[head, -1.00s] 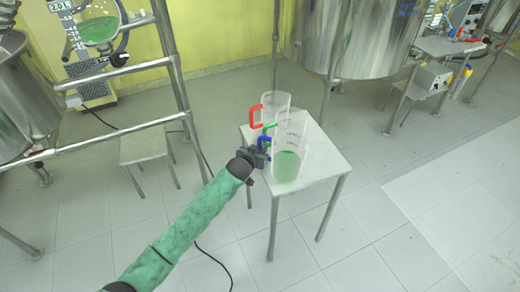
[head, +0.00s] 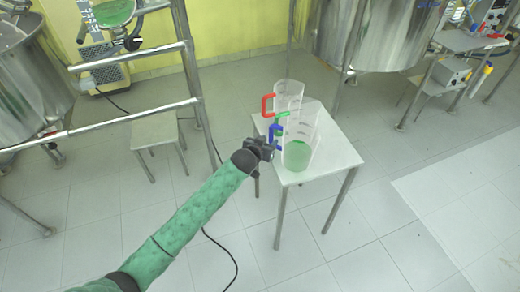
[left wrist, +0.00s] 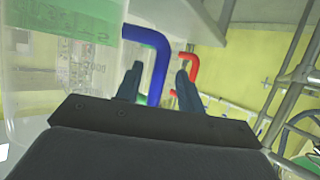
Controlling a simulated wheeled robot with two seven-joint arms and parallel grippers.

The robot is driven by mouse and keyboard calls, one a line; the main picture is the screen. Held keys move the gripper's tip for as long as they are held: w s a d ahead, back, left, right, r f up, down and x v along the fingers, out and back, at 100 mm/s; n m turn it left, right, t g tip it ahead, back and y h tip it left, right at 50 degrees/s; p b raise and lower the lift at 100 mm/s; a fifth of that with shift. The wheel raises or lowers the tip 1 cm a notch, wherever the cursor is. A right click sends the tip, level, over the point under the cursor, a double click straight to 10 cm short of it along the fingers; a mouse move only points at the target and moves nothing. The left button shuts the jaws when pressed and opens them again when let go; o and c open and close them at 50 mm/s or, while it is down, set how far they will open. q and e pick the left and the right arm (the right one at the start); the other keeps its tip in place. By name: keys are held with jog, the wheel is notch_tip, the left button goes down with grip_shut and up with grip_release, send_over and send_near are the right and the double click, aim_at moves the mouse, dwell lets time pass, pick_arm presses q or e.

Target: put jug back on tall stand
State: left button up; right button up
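A clear jug with a blue handle (head: 276,131) and green liquid (head: 298,155) stands upright on the front part of the taller white-topped stand (head: 336,153). My left gripper (head: 270,149) is at its handle side. In the left wrist view the blue handle (left wrist: 158,62) lies between the two open fingers of my left gripper (left wrist: 158,75), with gaps visible beside it. The clear jug wall fills the left of that view. My right gripper is not in view.
A clear jug with a red handle (head: 267,105) and one with a green handle (head: 284,119) stand behind on the same stand. A lower stool (head: 155,132) stands left, beside a metal rail frame (head: 130,116). Steel vessels (head: 371,34) stand at the back. The floor at right is clear.

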pick_arm(q)
jog(key=b+v, duration=0.1)
jog(key=v, duration=0.7)
jog(key=shift+s+a+r+b, duration=0.2)
jog(key=shift+s+b, duration=0.05)
jog(key=shift+b, duration=0.15)
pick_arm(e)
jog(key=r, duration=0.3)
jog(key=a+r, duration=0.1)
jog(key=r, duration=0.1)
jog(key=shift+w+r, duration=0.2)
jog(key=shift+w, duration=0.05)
pick_arm(q)
jog(key=shift+f, duration=0.15)
